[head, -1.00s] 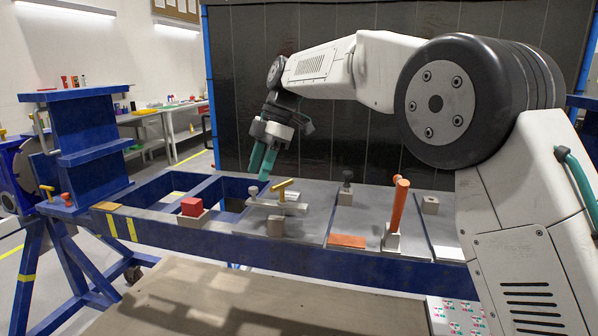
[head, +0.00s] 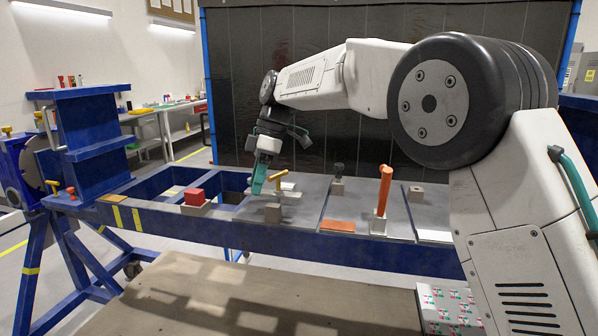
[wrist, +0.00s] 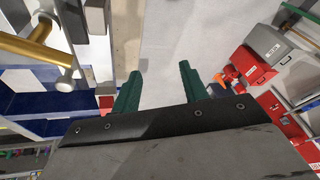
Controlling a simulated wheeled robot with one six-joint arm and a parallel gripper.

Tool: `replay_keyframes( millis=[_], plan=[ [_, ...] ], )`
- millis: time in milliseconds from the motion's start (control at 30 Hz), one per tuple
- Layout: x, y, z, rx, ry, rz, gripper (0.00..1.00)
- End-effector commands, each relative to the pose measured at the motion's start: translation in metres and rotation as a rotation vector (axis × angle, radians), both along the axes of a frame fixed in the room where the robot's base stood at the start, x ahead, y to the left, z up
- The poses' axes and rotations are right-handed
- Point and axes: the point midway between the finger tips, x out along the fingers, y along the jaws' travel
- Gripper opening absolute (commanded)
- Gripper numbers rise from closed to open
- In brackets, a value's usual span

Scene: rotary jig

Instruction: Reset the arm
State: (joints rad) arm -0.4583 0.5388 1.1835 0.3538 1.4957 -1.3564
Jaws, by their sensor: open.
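My gripper (head: 260,180) has green fingers and hangs over the jig's grey top plate, just left of a yellow T-handle (head: 280,183). In the wrist view my gripper (wrist: 158,85) shows two green fingers spread apart with nothing between them. The yellow handle (wrist: 32,45) appears at the upper left there, apart from the fingers. The blue jig frame (head: 300,238) carries the plate. Whether the fingertips touch anything on the plate cannot be told in the head view.
An orange upright handle (head: 384,190) and a dark knob (head: 338,170) stand to the right. A blue stepped column (head: 90,125) rises at the left. A dark curtain (head: 330,100) hangs behind the jig.

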Motion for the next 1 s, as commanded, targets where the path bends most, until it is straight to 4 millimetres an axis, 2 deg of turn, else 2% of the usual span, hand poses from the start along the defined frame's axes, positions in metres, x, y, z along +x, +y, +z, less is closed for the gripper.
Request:
replay_keyframes(
  millis=[167, 367, 467, 700, 900, 1000],
  plan=[
    [-0.02, -0.027, -0.014, -0.094, 0.062, -0.208, 0.44],
    [-0.056, -0.081, -0.016, -0.207, 0.113, -0.507, 0.44],
    [-0.083, -0.117, -0.015, -0.263, 0.13, -0.679, 0.44],
    [-0.174, -0.216, -0.014, -0.368, 0.142, -1.125, 0.44],
    [-0.257, -0.283, -0.027, -0.406, 0.129, -1.429, 0.44],
    [-0.298, -0.309, -0.038, -0.407, 0.114, -1.55, 0.44]
  ],
)
